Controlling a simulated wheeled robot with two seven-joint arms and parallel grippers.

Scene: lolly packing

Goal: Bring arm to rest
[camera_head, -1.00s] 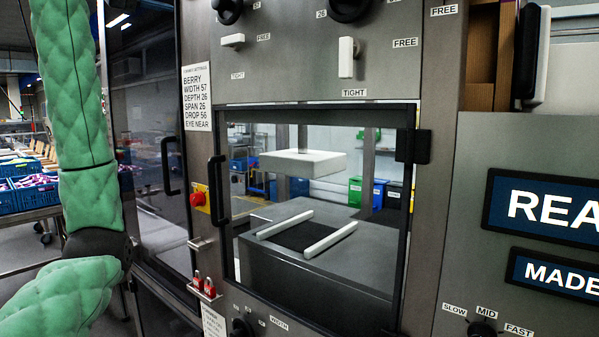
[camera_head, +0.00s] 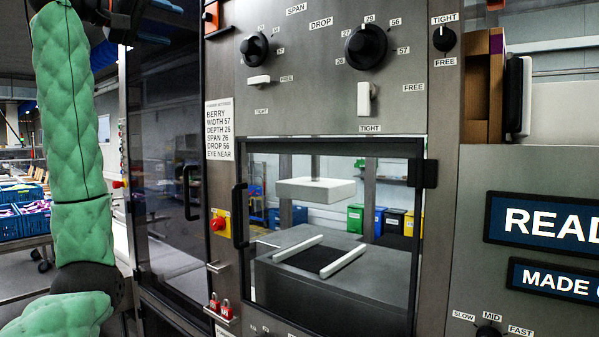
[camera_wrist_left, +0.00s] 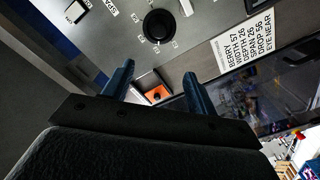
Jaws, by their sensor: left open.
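My left arm (camera_head: 72,150), in a green padded sleeve, stands upright at the left of the head view, its dark wrist near the top edge. My left gripper (camera_wrist_left: 157,72) shows two blue fingers, spread apart with nothing between them. In the wrist view it faces the grey machine panel; a black knob (camera_wrist_left: 158,24) and a small orange part (camera_wrist_left: 155,95) lie beyond the fingers. Whether the fingers touch anything is not clear, but they look apart from the panel. My right gripper is in neither view.
The machine front has a settings card (camera_head: 219,130), knobs (camera_head: 366,47) and a framed window (camera_head: 333,139) with a white block (camera_head: 316,190) behind it. A black door handle (camera_head: 240,215) and red padlocks (camera_head: 221,307) stick out. Blue crates (camera_head: 32,222) stand at far left.

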